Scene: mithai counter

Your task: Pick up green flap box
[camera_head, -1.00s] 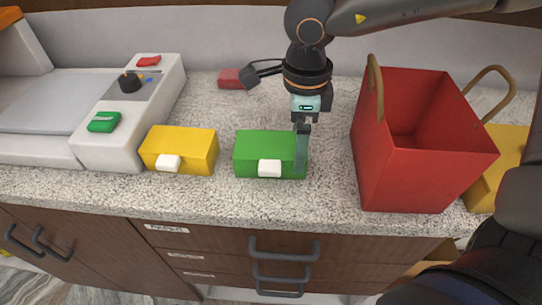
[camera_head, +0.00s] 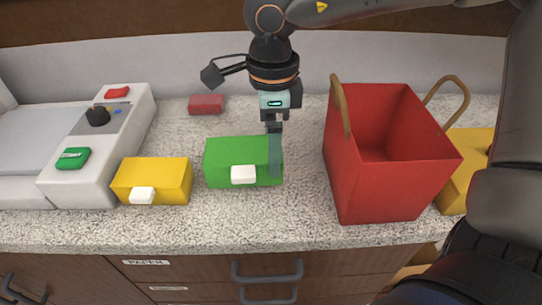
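The green flap box (camera_head: 228,160) sits on the speckled counter in the middle of the head view, with a white tab (camera_head: 243,174) on its front. My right gripper (camera_head: 275,160), on the arm that comes in from the upper right, points down at the box's right end. One finger shows against the box's right part; the other finger is hidden, so I cannot tell whether it grips the box. The box appears to rest on the counter. My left gripper is not in view.
A yellow box (camera_head: 153,180) with a white tab stands left of the green box. A red bag (camera_head: 378,180) with tan handles stands to the right, with another yellow box (camera_head: 456,180) behind it. A small red block (camera_head: 206,104) lies at the back. A white machine (camera_head: 99,150) is at left.

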